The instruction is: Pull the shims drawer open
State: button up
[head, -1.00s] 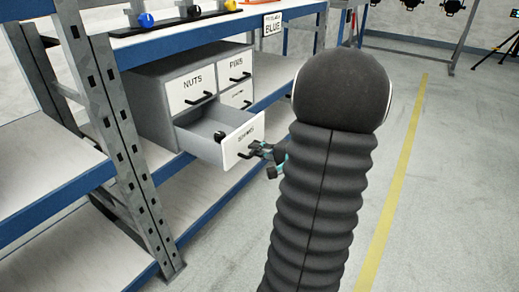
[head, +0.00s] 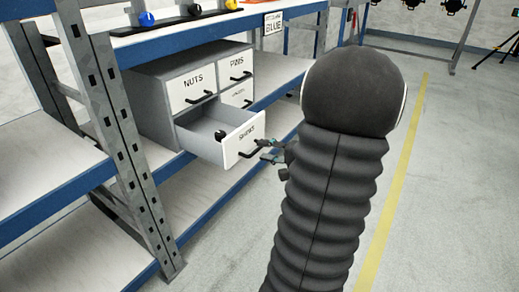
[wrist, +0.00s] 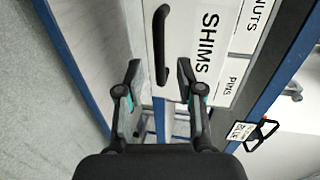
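The shims drawer (head: 240,142) is the lower left drawer of a grey cabinet (head: 150,98) and stands pulled well out. Its inside shows, with a small dark object (head: 220,135) in it. Its white front, labelled SHIMS, also shows in the wrist view (wrist: 190,30). The black bar handle (head: 250,153) is on that front; in the wrist view the handle (wrist: 160,45) lies ahead, between the two finger lines. My gripper (head: 265,151) is just right of the handle. In the wrist view my gripper (wrist: 158,80) has its fingers spread apart, with nothing clamped between them.
The cabinet sits on a blue-edged shelf unit with a grey upright post (head: 120,140) to its left. The NUTS drawer (head: 192,88) and PINS drawer (head: 235,68) are closed. Open floor with a yellow line (head: 395,180) lies to the right.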

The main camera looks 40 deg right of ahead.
jog(key=v, duration=0.8)
jog(key=shift+s, duration=0.35)
jog(key=shift+r, duration=0.15)
jog(key=w+a+r+n+g+y+p, duration=0.2)
jog(key=a+n+g, duration=0.15)
jog(key=a, duration=0.75)
jog(key=w+a+r+n+g+y+p, duration=0.1)
jog(key=a+n+g, duration=0.3)
jog(key=a, duration=0.7)
jog(key=s+a+r+n+g+h+p, duration=0.2)
jog(key=s+a+r+n+h+p, duration=0.3)
jog(key=a, duration=0.7)
jog(key=s+r+n+h, duration=0.1)
jog(key=s+r+n, duration=0.1)
jog(key=s+r, duration=0.1)
jog(key=shift+a+n+h, duration=0.2)
jog(key=shift+n+h, duration=0.15)
jog(key=shift+h, duration=0.05)
jog(key=shift+s+d+r, duration=0.1)
jog(key=shift+r, duration=0.05)
